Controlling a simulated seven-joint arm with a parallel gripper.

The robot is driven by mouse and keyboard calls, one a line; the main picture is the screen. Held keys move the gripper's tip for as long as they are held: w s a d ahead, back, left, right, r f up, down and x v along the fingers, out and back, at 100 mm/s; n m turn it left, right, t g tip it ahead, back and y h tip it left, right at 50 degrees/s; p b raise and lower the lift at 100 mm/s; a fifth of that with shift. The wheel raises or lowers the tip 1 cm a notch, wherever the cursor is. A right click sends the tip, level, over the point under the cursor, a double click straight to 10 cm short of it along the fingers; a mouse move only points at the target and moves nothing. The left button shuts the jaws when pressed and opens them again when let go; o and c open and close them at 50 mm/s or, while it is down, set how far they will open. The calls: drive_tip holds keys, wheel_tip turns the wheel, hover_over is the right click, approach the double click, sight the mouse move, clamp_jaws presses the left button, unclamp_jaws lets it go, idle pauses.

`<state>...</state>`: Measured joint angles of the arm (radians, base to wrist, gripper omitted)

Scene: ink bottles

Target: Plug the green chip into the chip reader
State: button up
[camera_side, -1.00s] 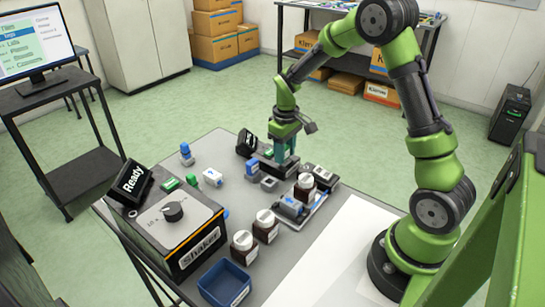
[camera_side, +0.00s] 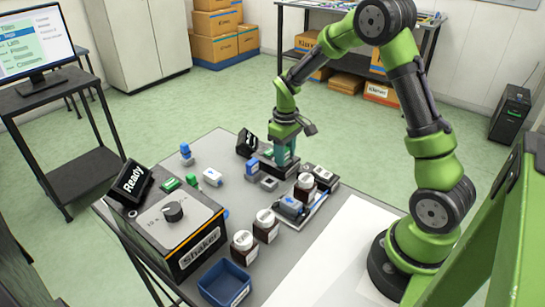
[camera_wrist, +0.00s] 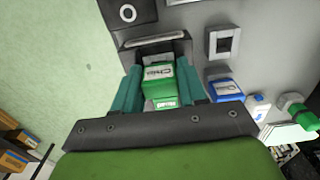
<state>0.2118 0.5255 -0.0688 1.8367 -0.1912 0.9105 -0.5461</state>
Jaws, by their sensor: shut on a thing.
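The green chip (camera_wrist: 160,85), labelled "Chip", lies between the two teal fingers of my gripper (camera_wrist: 162,90) in the wrist view. My gripper is shut on it. The dark chip reader (camera_wrist: 155,42) is straight ahead of the chip, and the chip's far end is at its mouth. I cannot tell how deep it sits. In the side view my gripper (camera_side: 286,155) points down at the low dark reader (camera_side: 280,168) near the table's far edge. The fingers largely hide the chip there.
A blue chip (camera_wrist: 226,88) lies right of my gripper in the wrist view. A small dark screen (camera_side: 247,143) stands beside the reader. A brown bottle (camera_side: 305,187) on a tray is close in front. The shaker (camera_side: 172,235) and blue bin (camera_side: 224,283) are further left.

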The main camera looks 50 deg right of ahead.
drive_tip(key=o, duration=1.5)
drive_tip(key=shift+r, duration=3.5)
drive_tip(key=shift+s+a+f+m, duration=0.1)
drive_tip(key=shift+f+m, duration=0.15)
drive_tip(key=shift+m, duration=0.15)
drive_tip(key=s+a+r+m+t+y, duration=0.2)
drive_tip(key=s+a+r+t, duration=0.5)
drive_tip(key=s+a+r, duration=0.7)
drive_tip(key=shift+s+m, duration=0.6)
drive_tip(key=shift+s, duration=0.65)
